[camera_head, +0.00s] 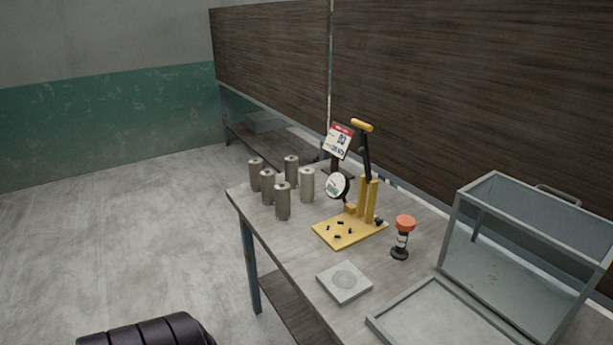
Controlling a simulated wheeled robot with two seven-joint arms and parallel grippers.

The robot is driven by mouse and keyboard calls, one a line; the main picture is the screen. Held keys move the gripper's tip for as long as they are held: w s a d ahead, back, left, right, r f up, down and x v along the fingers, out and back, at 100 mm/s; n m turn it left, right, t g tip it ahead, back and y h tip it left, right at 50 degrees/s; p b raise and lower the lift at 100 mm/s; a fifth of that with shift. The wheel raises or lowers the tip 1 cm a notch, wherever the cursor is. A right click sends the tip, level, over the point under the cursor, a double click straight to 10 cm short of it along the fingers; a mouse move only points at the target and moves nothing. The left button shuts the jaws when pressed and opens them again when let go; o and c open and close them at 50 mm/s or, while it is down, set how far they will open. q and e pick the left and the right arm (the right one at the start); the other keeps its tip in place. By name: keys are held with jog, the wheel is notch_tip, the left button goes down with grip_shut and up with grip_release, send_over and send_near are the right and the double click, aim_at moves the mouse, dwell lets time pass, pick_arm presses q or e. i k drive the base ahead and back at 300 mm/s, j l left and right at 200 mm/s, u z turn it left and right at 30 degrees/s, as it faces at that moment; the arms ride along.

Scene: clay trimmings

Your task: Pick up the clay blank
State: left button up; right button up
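Several grey-brown upright cylinders stand in a group on the far left end of the table (290,240); they look like clay blanks, and I cannot tell which one is meant. One is the front cylinder (282,201), another is the right-hand cylinder (307,185), and a third is the rear cylinder (291,170). Each has a small dark mark on its top. Neither of my grippers is in view, and nothing touches the cylinders.
A red-topped tool (404,232), square grey block (344,282), shallow tray (436,318) and clear-walled box (520,250) stand further right.

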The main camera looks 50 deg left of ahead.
aim_at(306, 174)
jog(key=u, duration=1.7)
jog(key=i+j+z, duration=0.1)
jog(key=i+j, duration=0.15)
jog(key=j, duration=0.15)
